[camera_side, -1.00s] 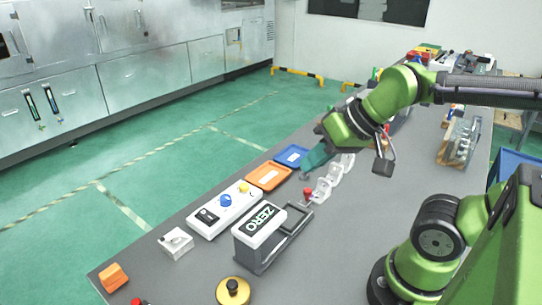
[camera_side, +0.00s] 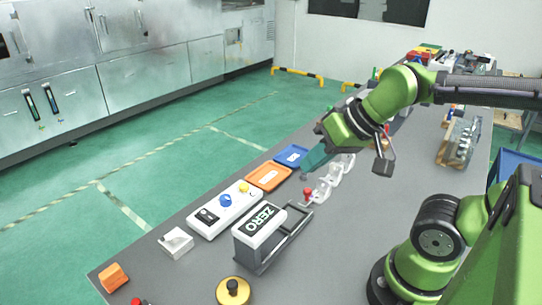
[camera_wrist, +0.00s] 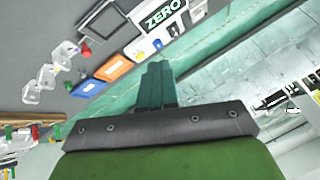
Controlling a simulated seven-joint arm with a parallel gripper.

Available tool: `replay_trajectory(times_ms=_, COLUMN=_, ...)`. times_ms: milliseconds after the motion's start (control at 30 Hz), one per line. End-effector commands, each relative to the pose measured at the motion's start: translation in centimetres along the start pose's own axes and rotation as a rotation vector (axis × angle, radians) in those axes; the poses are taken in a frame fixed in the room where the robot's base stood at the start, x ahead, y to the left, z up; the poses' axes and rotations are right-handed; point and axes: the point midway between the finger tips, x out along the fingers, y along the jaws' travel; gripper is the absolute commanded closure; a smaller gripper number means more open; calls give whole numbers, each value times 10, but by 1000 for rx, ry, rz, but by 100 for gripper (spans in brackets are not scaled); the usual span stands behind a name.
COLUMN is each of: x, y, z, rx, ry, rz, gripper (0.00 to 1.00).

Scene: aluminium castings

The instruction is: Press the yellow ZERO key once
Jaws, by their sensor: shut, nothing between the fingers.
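A white control box (camera_side: 225,209) carries a blue knob (camera_side: 225,200) and a round yellow button (camera_side: 244,187) at its far end. Beside it stands a grey and white device with a dark ZERO sign (camera_side: 260,219). No yellow key shows on the device, and I cannot read a label at the yellow button. My gripper (camera_side: 306,175) is shut and empty, with teal fingers pointing down near the blue tray, beyond the box. In the wrist view the closed fingers (camera_wrist: 157,67) are apart from the yellow button (camera_wrist: 157,44) and the ZERO sign (camera_wrist: 163,12).
An orange tray (camera_side: 269,176) and a blue tray (camera_side: 291,156) lie between the box and my gripper. Pale castings (camera_side: 333,178) and a red-topped part (camera_side: 308,193) stand close by. A yellow disc with a black knob (camera_side: 233,290) is at the front.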

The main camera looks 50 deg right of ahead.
Motion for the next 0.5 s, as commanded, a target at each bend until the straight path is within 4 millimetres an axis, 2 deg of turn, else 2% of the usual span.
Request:
replay_trajectory(times_ms=133, x=4, y=4, z=0, rx=15, ry=-15, rz=16, gripper=100)
replay_trajectory(times_ms=267, x=20, y=17, z=-3, rx=28, ry=-64, rz=75, gripper=100)
replay_trajectory(times_ms=367, x=36, y=40, z=-20, rx=-31, ry=-73, rz=183, gripper=100)
replay_trajectory(times_ms=500, x=60, y=78, z=-62, rx=-193, ry=-32, rz=355, gripper=100)
